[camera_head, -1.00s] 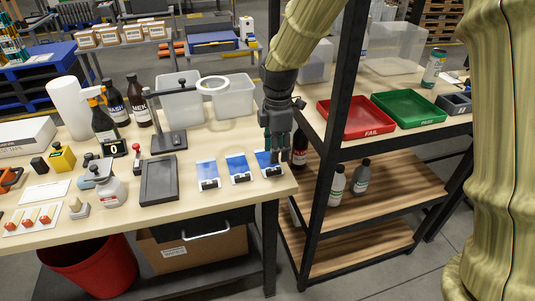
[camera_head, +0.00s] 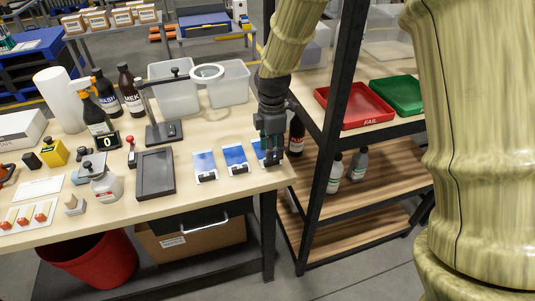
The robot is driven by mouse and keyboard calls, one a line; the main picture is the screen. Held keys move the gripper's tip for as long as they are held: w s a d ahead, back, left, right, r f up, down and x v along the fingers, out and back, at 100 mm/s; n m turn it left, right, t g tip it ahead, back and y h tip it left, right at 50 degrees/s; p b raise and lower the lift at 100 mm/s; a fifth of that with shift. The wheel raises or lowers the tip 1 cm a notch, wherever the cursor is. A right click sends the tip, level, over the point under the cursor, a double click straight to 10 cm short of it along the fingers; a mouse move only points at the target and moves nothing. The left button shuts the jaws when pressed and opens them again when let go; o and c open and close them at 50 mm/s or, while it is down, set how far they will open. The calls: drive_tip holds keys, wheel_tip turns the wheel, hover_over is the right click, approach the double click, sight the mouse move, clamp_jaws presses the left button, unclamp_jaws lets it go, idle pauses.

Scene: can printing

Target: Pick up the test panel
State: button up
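Three blue and white test panels lie in a row near the right end of the wooden workbench: the left panel (camera_head: 204,166), the middle panel (camera_head: 235,158) and the right panel (camera_head: 259,147). Each has a dark clip at its front edge. My gripper (camera_head: 270,160) points down at the right panel and hides much of it. I cannot tell whether the fingers touch the panel or whether they are open or shut.
A dark tray (camera_head: 154,174) lies left of the panels. A magnifier lamp (camera_head: 207,72) and clear bins (camera_head: 228,84) stand behind. The black shelf post (camera_head: 341,100) rises close right of my gripper. A red FAIL tray (camera_head: 356,106) and a green tray (camera_head: 397,94) sit on the right-hand shelf.

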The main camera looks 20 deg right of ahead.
sight(261, 154)
drive_tip(key=shift+w+f+p, duration=0.1)
drive_tip(key=shift+f+p, duration=0.4)
drive_tip(key=shift+f, duration=1.6)
clamp_jaws()
